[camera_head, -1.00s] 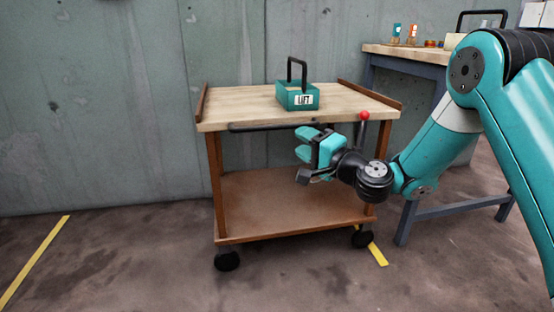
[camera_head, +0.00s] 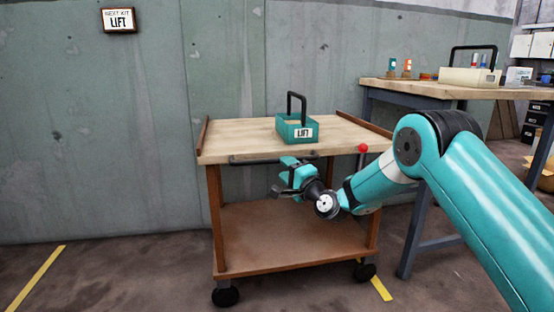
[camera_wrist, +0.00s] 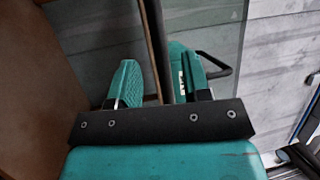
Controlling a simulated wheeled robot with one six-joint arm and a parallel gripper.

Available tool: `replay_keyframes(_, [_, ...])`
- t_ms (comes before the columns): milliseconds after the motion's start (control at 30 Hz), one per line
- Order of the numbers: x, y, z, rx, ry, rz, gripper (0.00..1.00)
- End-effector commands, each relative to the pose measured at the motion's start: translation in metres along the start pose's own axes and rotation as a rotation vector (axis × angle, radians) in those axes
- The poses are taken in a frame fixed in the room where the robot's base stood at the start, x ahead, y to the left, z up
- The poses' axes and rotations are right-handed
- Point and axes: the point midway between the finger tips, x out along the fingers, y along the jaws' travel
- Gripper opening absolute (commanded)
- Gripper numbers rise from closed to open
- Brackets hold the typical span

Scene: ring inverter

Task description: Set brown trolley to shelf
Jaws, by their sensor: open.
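The brown trolley (camera_head: 290,240) stands against the wall, with a pale wooden top, brown posts, a lower shelf and black casters. A dark handle bar (camera_head: 255,160) runs along its front edge. The bar also shows in the wrist view (camera_wrist: 154,45), passing between my two fingers. My gripper (camera_head: 287,172) is open just under and in front of the trolley top, around the bar but not closed on it. A teal tote (camera_head: 297,132) labelled LIFT, with a black handle, sits on the top. The tote is partly hidden behind a finger in the wrist view.
A red knob (camera_head: 363,148) is at the trolley's front right. A workbench (camera_head: 440,90) with bottles and a cream tote (camera_head: 468,78) stands at right. A wall sign (camera_head: 119,20) reads NEXT KIT, LIFT. Yellow floor lines (camera_head: 35,278) lie on both sides. Floor at left is clear.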

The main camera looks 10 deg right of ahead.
Motion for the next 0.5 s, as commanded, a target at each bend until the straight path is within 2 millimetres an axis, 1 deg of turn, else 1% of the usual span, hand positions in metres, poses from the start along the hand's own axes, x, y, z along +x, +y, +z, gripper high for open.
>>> replay_keyframes(33, [0.012, 0.001, 0.002, -0.003, -0.004, -0.004, 0.44])
replay_keyframes(100, [0.025, 0.001, 0.001, -0.003, -0.003, -0.004, 0.44])
replay_keyframes(200, [0.038, 0.002, 0.001, -0.002, -0.003, -0.003, 0.44])
replay_keyframes(333, [0.050, 0.002, 0.000, -0.001, -0.002, 0.000, 0.44])
replay_keyframes(500, [0.055, 0.001, 0.000, 0.001, 0.000, 0.001, 0.44])
